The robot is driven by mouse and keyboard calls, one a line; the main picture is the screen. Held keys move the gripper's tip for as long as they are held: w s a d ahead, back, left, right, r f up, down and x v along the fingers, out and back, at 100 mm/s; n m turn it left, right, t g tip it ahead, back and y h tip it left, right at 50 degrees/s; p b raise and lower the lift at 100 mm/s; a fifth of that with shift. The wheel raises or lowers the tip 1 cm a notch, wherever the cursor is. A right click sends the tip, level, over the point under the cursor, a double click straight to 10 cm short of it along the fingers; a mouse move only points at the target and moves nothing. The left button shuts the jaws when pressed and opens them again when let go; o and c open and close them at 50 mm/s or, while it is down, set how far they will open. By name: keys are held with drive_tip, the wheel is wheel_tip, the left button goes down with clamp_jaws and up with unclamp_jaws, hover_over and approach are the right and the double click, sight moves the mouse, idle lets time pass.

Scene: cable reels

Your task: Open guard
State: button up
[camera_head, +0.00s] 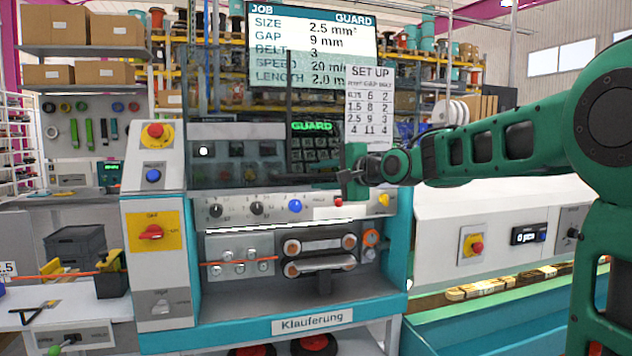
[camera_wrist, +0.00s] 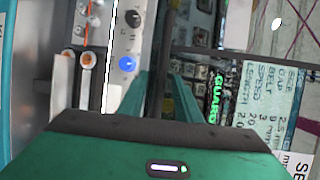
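A dark horizontal bar (camera_head: 318,187), which looks like the lower edge or handle of the guard, crosses the machine front above the knob row. A thin dark upright (camera_head: 290,90) rises from it. My gripper (camera_head: 352,178) is at the bar's right end. In the wrist view, turned on its side, the bar (camera_wrist: 159,40) runs between the two green fingers of my gripper (camera_wrist: 158,82). I cannot tell whether they press on it. The guard's clear pane is hard to make out. Rollers (camera_head: 320,265) show below the knobs.
A screen (camera_head: 312,45) with job values and a set-up card (camera_head: 370,105) stand above the bar. Knobs, including a blue one (camera_head: 295,206), sit just below it. An emergency stop (camera_head: 154,134) and a red-yellow switch (camera_head: 151,232) are at left. My arm comes from the right.

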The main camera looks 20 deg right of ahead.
drive_tip(key=v, duration=0.9)
drive_tip(key=shift+d, duration=0.1)
drive_tip(key=s+d+f+n+g+h, duration=0.1)
drive_tip(key=s+d+f+g+h, duration=0.1)
drive_tip(key=s+d+f, duration=0.4)
drive_tip(key=s+d+f+n+g+h, duration=0.1)
drive_tip(key=s+f+n+g+h, duration=0.2)
drive_tip(key=f, duration=0.5)
drive_tip(key=s+d+f+g+h, duration=0.1)
drive_tip(key=s+d+f+g, duration=0.1)
drive_tip(key=s+d+f, duration=0.35)
drive_tip(key=s+f+n+g, duration=0.1)
drive_tip(key=s+f+g, duration=0.1)
drive_tip(key=s+f, duration=0.3)
drive_tip(key=s+f+n+g, duration=0.1)
drive_tip(key=s+f+g, duration=0.2)
drive_tip(key=s, duration=0.9)
drive_tip(key=s+f+n+g, duration=0.1)
drive_tip(key=s+f+g, duration=0.2)
drive_tip(key=s+f, duration=0.3)
drive_tip(key=s+d, duration=0.1)
drive_tip(key=s, duration=0.2)
drive_tip(key=shift+s+f+n, duration=0.15)
drive_tip(key=shift+f+n, duration=0.15)
drive_tip(key=shift+n, duration=0.1)
